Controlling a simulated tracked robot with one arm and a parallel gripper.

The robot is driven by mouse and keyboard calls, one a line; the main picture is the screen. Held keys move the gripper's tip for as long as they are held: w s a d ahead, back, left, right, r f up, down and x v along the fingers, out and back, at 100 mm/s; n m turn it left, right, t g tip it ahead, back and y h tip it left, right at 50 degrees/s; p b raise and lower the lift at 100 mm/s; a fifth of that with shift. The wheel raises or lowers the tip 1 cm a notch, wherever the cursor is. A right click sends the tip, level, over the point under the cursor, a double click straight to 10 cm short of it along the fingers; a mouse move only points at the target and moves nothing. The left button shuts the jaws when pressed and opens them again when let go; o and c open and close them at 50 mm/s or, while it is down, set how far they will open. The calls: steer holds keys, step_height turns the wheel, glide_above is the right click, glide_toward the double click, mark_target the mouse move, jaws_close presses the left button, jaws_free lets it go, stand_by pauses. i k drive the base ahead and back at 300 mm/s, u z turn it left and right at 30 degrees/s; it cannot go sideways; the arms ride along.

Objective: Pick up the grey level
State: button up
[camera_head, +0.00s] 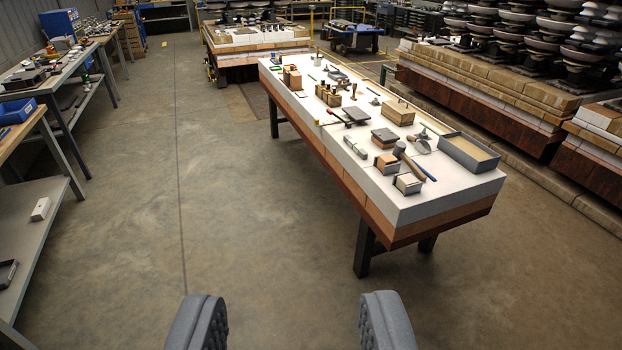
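A long white-topped table (420,197) stands right of centre, with many small things on it. A slim pale grey bar that looks like the level (355,146) lies on its white top, left of some small boxes. It is small in view, so its markings cannot be told. My gripper (292,322) shows at the bottom edge, its two dark grey ribbed fingers wide apart. It is open with nothing between the fingers. It is well short of the table, with floor between them.
A mallet (405,155), small boxes (407,183) and a grey tray (468,152) lie near the bar. Shelved benches (40,215) line the left. Insulator stacks (520,40) on crates stand at the right. The concrete floor (230,180) between is clear.

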mark_target(349, 141)
steer(key=z, duration=0.15)
steer(key=i, duration=1.4)
steer(key=z, duration=0.7)
steer(key=i, duration=1.65)
steer(key=u, duration=0.35)
steer(key=i, duration=0.8)
steer(key=u, duration=0.55)
